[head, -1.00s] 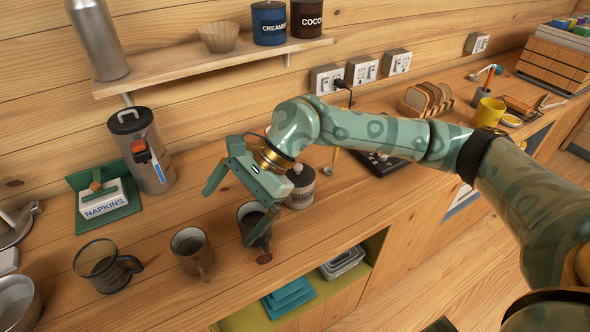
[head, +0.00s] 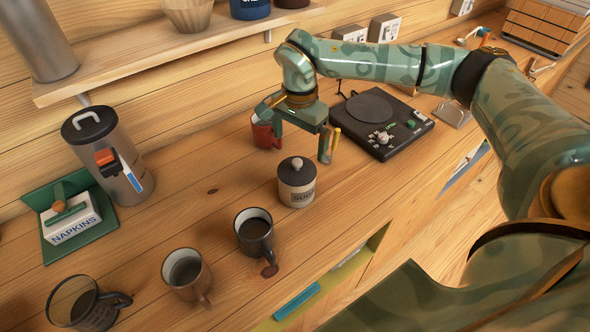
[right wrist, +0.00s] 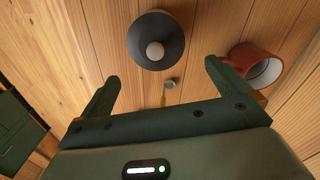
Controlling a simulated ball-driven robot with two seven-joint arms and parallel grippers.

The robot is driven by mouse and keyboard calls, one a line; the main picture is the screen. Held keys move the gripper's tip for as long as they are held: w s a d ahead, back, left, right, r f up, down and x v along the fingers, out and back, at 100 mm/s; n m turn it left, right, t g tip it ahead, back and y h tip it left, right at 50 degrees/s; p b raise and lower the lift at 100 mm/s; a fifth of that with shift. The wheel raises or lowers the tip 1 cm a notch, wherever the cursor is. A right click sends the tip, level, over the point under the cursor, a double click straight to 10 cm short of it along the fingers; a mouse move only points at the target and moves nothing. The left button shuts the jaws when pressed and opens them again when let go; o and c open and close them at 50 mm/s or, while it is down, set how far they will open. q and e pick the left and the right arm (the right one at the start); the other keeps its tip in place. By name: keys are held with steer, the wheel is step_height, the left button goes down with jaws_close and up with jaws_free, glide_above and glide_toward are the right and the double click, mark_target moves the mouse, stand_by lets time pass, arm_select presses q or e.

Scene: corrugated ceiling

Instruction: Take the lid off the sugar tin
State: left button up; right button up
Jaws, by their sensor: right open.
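The sugar tin (head: 297,190) stands upright on the wooden counter, a beige canister with a dark lid (head: 296,171) and a round knob on top. The lid sits on the tin. In the right wrist view the dark lid (right wrist: 156,40) with its pale knob shows from above, beyond the fingertips. My right gripper (head: 297,150) is open and empty, above and behind the tin in the head view, apart from it. Its two fingers also show spread in the right wrist view (right wrist: 161,75). My left gripper is not in view.
A red mug (head: 264,132) stands behind the right gripper, close to one finger. A black hot plate (head: 376,122) is to the right. Several mugs, including a dark one (head: 254,233), stand front left. A napkin holder (head: 70,220) and a tall canister (head: 120,170) are further left.

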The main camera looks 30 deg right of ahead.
mark_target(298, 160)
steer(key=shift+s+f, duration=0.25)
steer(key=shift+f, duration=0.35)
steer(key=f, duration=0.5)
steer(key=shift+s+a+b, duration=0.1)
steer(key=shift+a+b, duration=0.2)
steer(key=shift+a, duration=0.1)
steer(key=c, duration=0.8)
